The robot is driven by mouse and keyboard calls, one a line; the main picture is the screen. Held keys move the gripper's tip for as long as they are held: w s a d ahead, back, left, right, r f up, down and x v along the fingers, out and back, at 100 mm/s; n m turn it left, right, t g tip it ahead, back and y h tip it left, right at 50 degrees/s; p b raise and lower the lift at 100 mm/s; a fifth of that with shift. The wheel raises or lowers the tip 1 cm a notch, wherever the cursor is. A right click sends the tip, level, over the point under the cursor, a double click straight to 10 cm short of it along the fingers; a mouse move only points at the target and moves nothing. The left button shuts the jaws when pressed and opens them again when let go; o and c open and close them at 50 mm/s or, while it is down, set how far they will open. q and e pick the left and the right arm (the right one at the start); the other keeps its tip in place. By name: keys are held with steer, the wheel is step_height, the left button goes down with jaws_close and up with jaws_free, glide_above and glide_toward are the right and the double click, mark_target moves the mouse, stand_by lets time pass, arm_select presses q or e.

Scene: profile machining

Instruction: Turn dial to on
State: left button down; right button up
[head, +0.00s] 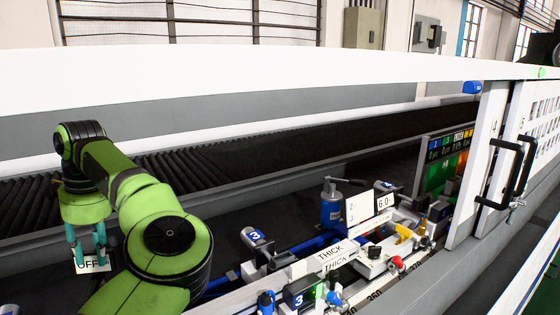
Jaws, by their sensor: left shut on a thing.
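My left gripper (88,252) reaches down at the left of the head view, its teal fingers at a white label reading OFF (92,265). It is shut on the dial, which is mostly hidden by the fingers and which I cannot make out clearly. Which way the dial points cannot be seen. No ON label shows. My right gripper is not in view.
A machine bed with clamps, blue fittings and a label reading THICK (331,254) fills the lower middle. A control panel with coloured displays (440,160) stands at the right, beside a white sliding door with a black handle (515,170). Dark rollers (300,138) run behind.

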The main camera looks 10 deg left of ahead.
arm_select(q)
steer(key=shift+w+r, duration=0.2)
steer(key=shift+r, duration=0.05)
steer(key=shift+r+n+p, duration=0.15)
steer(key=shift+n+p, duration=0.45)
steer(key=shift+n, duration=0.1)
steer(key=n+p, duration=0.1)
steer(key=n, duration=0.1)
steer(key=shift+w+n, duration=0.15)
steer(key=shift+n, duration=0.15)
steer(key=c, duration=1.2)
jaws_free()
steer(key=shift+o, duration=0.2)
steer(key=shift+w+f, duration=0.1)
steer(key=shift+f, duration=0.15)
steer(key=shift+d+f, duration=0.1)
